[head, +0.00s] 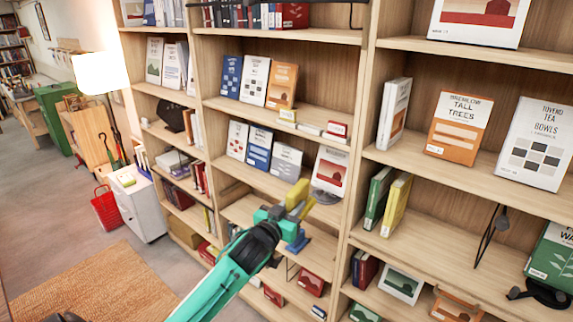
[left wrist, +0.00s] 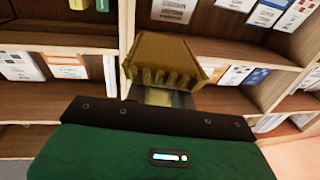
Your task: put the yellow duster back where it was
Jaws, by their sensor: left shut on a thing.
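The yellow duster (head: 298,194) is held at the end of my left arm in the head view, in front of the middle bookcase. It also shows in the left wrist view (left wrist: 165,55), with its ridged edge toward the camera. My left gripper (head: 284,214) is shut on the duster; the fingers are partly hidden by the duster and the wrist. The duster appears in the air before the shelf fronts; I cannot tell whether it touches a shelf. My right gripper is not in view.
The wooden bookcase (head: 363,120) holds face-out books, such as the orange book (head: 458,125). A green book and a yellow book (head: 396,204) stand right of the duster. A white cabinet (head: 137,203), a red basket (head: 106,208) and a lit lamp (head: 100,73) are at left.

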